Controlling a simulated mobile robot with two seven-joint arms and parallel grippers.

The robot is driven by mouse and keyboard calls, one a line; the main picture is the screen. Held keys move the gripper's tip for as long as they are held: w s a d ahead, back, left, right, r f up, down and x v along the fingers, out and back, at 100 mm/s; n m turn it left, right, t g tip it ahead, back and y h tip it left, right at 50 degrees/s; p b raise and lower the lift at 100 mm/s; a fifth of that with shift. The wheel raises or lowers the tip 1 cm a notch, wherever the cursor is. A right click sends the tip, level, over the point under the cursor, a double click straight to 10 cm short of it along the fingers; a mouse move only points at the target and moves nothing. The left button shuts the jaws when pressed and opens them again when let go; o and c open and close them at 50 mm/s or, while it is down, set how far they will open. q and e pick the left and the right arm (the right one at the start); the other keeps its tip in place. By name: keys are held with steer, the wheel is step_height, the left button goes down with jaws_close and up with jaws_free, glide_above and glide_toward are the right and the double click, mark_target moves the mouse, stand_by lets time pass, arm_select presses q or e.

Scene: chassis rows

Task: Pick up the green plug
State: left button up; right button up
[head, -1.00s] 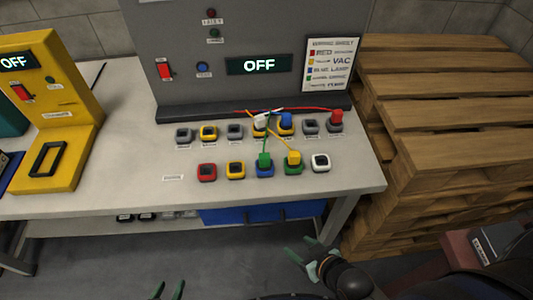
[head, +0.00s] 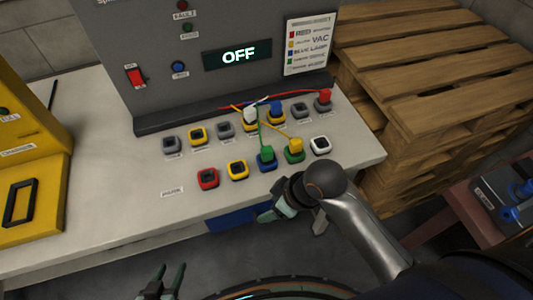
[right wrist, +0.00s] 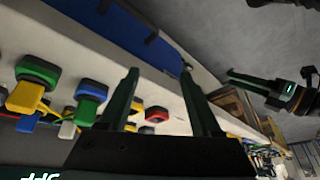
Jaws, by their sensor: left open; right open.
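The green plug (head: 266,152) sits in the blue socket (head: 267,165) in the front row on the bench, with a green cable running up from it. In the right wrist view the green plug (right wrist: 85,113) is left of the fingers, in its blue socket (right wrist: 92,90). My right gripper (head: 268,213) is open and empty at the bench's front edge, nearer than the plug and apart from it. Its spread fingers show in the right wrist view (right wrist: 162,88). My left gripper (head: 162,281) is open and empty at the bottom, away from the bench.
A yellow plug (head: 296,145) stands in the green socket (head: 294,157) just right of the green plug. White (head: 250,114), blue (head: 276,107) and red (head: 325,97) plugs with crossing cables are behind. A blue bin (head: 232,219) is below the bench edge; wooden pallets (head: 430,60) stand right.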

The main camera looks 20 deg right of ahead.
steer(key=w+a+r+n+g, duration=0.2)
steer(key=w+a+r+n, duration=0.1)
steer(key=w+n, duration=0.15)
step_height(320, 180, up, 10)
steer(key=n+g+h, duration=0.1)
steer(key=n+h, duration=0.3)
steer(key=n, duration=0.2)
glide_above(267, 149)
steer(key=f, duration=0.6)
steer(key=shift+s+f, duration=0.25)
steer(key=shift+w+f, duration=0.15)
steer(key=shift+f, duration=1.2)
steer(key=shift+w+f, duration=0.1)
steer(key=shift+f, duration=1.2)
steer(key=shift+c, duration=0.3)
jaws_close()
